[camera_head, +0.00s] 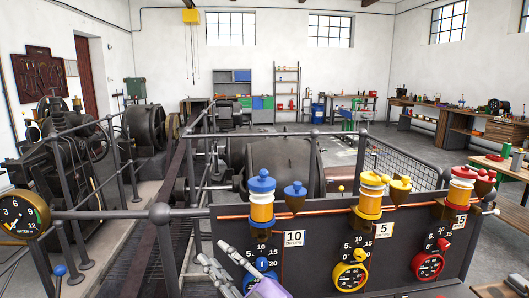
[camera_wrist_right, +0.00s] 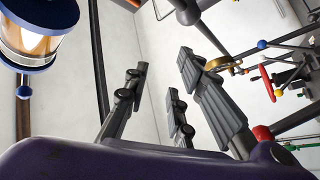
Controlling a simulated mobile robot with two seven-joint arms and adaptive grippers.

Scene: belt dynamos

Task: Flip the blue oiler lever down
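The blue oiler (camera_head: 261,208) stands on the panel's top edge, with an orange body and blue cap. A small blue nub, perhaps its lever (camera_head: 263,173), stands up on the cap. A blue-topped cup (camera_head: 295,192) sits to its right. My right gripper (camera_head: 226,252) is below and left of the blue oiler, its grey fingers apart and empty. In the right wrist view, the fingers (camera_wrist_right: 160,75) are spread with nothing between them; a blue-rimmed glass body, apparently the oiler (camera_wrist_right: 38,38), is at the upper left. My left gripper is out of view.
A yellow oiler (camera_head: 369,200) and a red oiler (camera_head: 461,190) stand to the right along the dark panel (camera_head: 320,240). Dials in blue (camera_head: 261,264), yellow (camera_head: 350,275) and red (camera_head: 427,266) sit below. A grey railing (camera_head: 120,214) and gauge (camera_head: 20,214) are at left.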

